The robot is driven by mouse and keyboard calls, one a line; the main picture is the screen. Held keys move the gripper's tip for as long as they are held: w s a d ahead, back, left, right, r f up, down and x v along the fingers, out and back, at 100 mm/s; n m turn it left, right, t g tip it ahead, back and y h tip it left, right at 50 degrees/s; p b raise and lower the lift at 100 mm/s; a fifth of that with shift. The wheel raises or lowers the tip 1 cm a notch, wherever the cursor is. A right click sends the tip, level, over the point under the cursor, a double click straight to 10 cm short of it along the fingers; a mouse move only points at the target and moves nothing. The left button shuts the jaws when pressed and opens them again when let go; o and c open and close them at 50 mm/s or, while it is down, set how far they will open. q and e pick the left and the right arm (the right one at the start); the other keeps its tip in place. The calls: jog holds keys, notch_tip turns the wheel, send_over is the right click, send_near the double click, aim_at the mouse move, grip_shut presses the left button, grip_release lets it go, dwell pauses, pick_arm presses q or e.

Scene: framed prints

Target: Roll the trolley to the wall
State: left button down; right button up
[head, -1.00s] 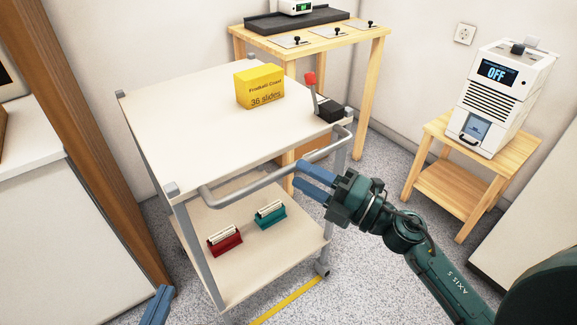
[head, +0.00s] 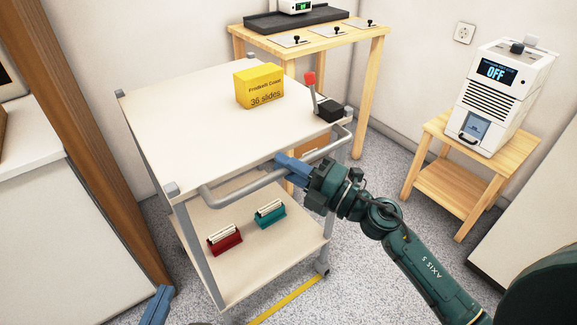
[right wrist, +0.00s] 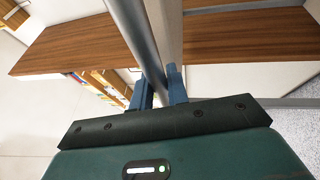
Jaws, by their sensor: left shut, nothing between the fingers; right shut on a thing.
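The trolley (head: 213,110) is a white two-shelf cart with grey posts and a grey push handle (head: 240,190) on its near side. My right gripper (head: 284,167) reaches in from the right and is shut on the handle. In the right wrist view the fingers (right wrist: 160,88) close around the grey bar (right wrist: 139,45). My left gripper (head: 157,305) shows only as a blue fingertip at the bottom left, apart from the trolley. The wall (head: 418,50) stands behind and to the right.
A yellow slide box (head: 259,87) and a black lever block (head: 327,110) stand on the top shelf. Red (head: 225,239) and teal (head: 270,214) holders sit below. A wooden bench (head: 372,50) is behind; a small table (head: 450,185) bears a white machine. Yellow tape (head: 288,300) marks the floor.

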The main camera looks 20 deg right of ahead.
grip_shut()
jog(key=shift+w, duration=0.1)
